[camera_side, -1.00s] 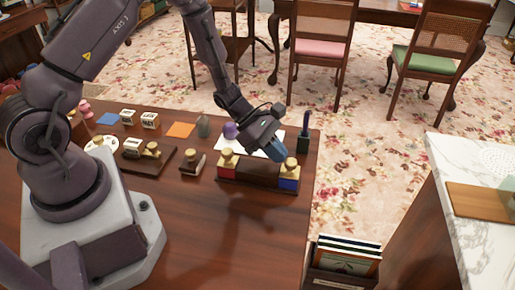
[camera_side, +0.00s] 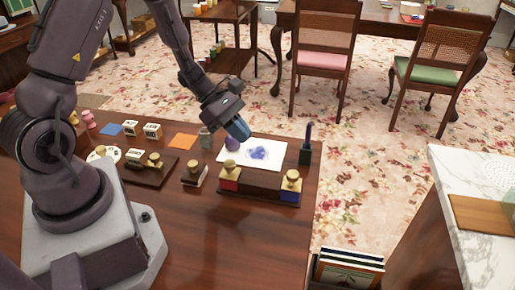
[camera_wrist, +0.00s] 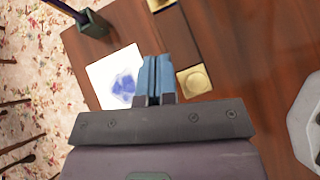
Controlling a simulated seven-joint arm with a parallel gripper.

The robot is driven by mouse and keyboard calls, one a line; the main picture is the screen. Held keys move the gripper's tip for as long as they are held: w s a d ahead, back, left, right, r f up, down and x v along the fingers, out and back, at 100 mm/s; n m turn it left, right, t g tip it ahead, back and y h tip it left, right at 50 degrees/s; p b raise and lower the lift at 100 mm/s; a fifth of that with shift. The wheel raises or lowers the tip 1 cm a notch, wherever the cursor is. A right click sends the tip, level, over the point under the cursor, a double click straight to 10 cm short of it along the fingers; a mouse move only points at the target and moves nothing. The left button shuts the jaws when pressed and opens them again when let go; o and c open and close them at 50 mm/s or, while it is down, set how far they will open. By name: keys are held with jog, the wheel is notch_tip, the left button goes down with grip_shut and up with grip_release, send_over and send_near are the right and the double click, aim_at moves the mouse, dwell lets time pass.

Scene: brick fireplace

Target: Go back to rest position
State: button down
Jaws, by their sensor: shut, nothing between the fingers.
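My gripper (camera_side: 238,130) is above the back of the wooden table, over the left part of a white sheet (camera_side: 275,152) with blue-violet marks on it. Its blue fingers (camera_wrist: 156,78) are shut together with nothing between them. The sheet also shows in the wrist view (camera_wrist: 100,80), left of the fingers. A purple round-topped object (camera_side: 233,143) stands just below and left of my gripper, partly hidden.
A dark tray (camera_side: 262,183) with brass-topped stamps on red and blue ends stands in front of the sheet. A dark holder (camera_side: 306,155) is at the right. A stamp (camera_side: 194,174), an orange square (camera_side: 183,141) and a dark board (camera_side: 135,172) lie left. The front table is clear.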

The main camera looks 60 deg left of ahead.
jog(key=s+m, duration=0.1)
jog(key=s+r+m+g, duration=0.1)
jog(key=s, duration=0.1)
jog(key=s+m+g, duration=0.1)
jog(key=m, duration=0.1)
jog(key=shift+s+r, duration=0.15)
jog(key=shift+r, duration=0.1)
jog(key=s+d+r+m+t+y, duration=0.1)
jog(key=s+d+r+m+y, duration=0.1)
jog(key=s+r+m, duration=0.2)
jog(key=s+d+r+m+t+y, duration=0.1)
jog(key=s+d+r+m+y, duration=0.1)
jog(key=r+m, duration=0.7)
jog(key=s+d+r+m+y, duration=0.2)
jog(key=s+r+m+y, duration=0.2)
jog(key=r+m, duration=0.3)
jog(key=shift+s+d+r+t, duration=0.3)
jog(key=shift+s+r+t, duration=0.1)
jog(key=shift+s+r, duration=0.45)
